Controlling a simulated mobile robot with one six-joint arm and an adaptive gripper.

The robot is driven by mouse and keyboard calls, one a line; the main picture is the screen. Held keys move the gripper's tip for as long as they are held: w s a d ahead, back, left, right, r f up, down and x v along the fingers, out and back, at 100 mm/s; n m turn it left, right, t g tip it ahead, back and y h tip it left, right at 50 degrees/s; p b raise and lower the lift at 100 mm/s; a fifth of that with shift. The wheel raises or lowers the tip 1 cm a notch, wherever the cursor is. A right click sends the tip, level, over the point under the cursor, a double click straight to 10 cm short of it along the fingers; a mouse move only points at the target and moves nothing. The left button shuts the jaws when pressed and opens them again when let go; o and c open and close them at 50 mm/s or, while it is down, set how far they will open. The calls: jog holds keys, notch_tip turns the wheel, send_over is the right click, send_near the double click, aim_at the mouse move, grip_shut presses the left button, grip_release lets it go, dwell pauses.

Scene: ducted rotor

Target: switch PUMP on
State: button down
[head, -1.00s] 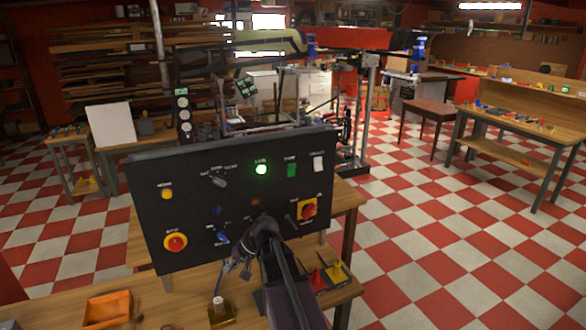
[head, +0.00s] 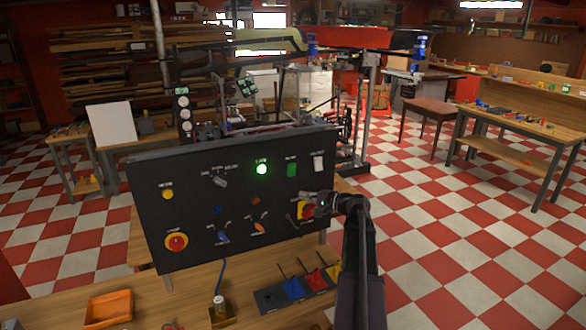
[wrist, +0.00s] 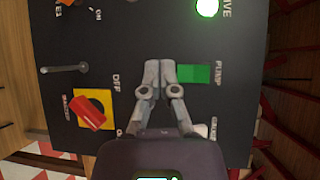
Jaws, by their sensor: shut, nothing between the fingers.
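The control labelled PUMP is a green rectangular switch (head: 291,169) on the upper right of the black panel (head: 185,203). In the wrist view the green PUMP switch (wrist: 195,73) lies just right of my fingertips, with its label beside it. I cannot tell which way it is set. My gripper (head: 311,199) is in front of the panel's right side, lower than the green switch in the head view. In the wrist view my gripper (wrist: 159,66) has its fingers together and empty, apart from the switch in the picture.
A lit green lamp (head: 262,169) is left of the PUMP switch and a white switch (head: 318,162) is right of it. A red-and-yellow rotary switch (wrist: 90,114) and a grey lever (wrist: 64,69) are close to my gripper. A red-and-yellow button (head: 176,242) is at lower left.

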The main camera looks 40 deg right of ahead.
aim_at(289, 169)
jog(key=shift+s+d+r, duration=0.15)
jog(key=shift+d+r, duration=0.05)
jog(key=shift+d, duration=0.25)
jog(key=shift+w+d+r+p, duration=0.3)
jog(key=shift+w+r+p, duration=0.35)
jog(key=shift+w, duration=0.65)
jog(key=shift+w+d+r+p, duration=0.3)
jog(key=shift+w+r+p, duration=0.3)
jog(key=shift+w, duration=0.7)
jog(key=shift+w+d+r+p, duration=0.3)
jog(key=shift+w+r+p, duration=0.35)
jog(key=shift+w, duration=0.65)
jog(key=shift+w+d+r+p, duration=0.1)
jog(key=shift+w+r+p, duration=0.1)
jog(key=shift+w, duration=0.2)
jog(key=shift+w+d+r+p, duration=0.1)
jog(key=shift+w+p, duration=0.05)
jog(key=shift+w, duration=0.2)
jog(key=shift+s, duration=0.1)
jog(key=shift+s+a+f+b, duration=0.2)
jog(key=shift+s+f+b, duration=0.2)
jog(key=shift+s, duration=0.3)
jog(key=shift+s, duration=0.1)
dwell(0.3)
